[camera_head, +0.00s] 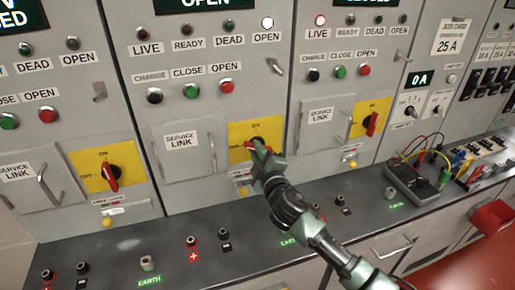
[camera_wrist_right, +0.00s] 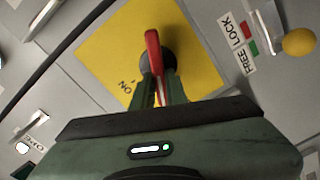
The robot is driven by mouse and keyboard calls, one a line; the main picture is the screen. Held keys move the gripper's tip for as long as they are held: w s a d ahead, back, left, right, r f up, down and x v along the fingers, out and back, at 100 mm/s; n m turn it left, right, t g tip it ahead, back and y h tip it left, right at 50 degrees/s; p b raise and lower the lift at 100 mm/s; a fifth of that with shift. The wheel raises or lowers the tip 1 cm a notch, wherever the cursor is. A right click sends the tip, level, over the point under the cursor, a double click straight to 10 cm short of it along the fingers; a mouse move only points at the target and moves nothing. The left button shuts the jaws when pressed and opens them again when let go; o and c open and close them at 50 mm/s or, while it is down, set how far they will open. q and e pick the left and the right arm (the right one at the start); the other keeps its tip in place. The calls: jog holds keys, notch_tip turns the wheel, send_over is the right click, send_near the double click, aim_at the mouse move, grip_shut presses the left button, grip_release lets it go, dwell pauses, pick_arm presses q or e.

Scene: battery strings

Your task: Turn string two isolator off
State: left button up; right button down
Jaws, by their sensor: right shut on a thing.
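The middle cabinet carries a yellow isolator plate (camera_head: 238,128) with a red rotary handle, mostly hidden behind my right gripper (camera_head: 258,148) in the head view. In the right wrist view the red handle (camera_wrist_right: 152,48) stands out from its dark hub on the yellow plate (camera_wrist_right: 108,48). My right gripper (camera_wrist_right: 160,90) has its fingers shut on the handle, one on each side. An "ON" label (camera_wrist_right: 127,87) shows left of the fingers. I cannot read the handle's exact setting. The middle cabinet's display (camera_head: 207,3) reads OPEN, and its OPEN lamp (camera_head: 267,23) is lit white. My left gripper is out of view.
Similar isolators with red handles sit on the left cabinet (camera_head: 112,178) and right cabinet (camera_head: 372,124). Service link doors (camera_head: 183,148) have protruding handles. A yellow lock knob (camera_wrist_right: 299,41) is close by. The dark ledge (camera_head: 125,245) below bears sockets and a meter (camera_head: 410,182) with leads.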

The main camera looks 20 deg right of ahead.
jog(key=n, duration=0.2)
jog(key=n+p, duration=0.1)
jog(key=n, duration=0.2)
jog(key=shift+a+f, duration=0.1)
jog(key=shift+f, duration=0.35)
dwell(0.3)
jog(key=c, duration=1.4)
grip_release()
jog(key=shift+c, duration=0.2)
jog(key=s+b, duration=0.2)
jog(key=s, duration=0.6)
jog(key=shift+w, duration=0.1)
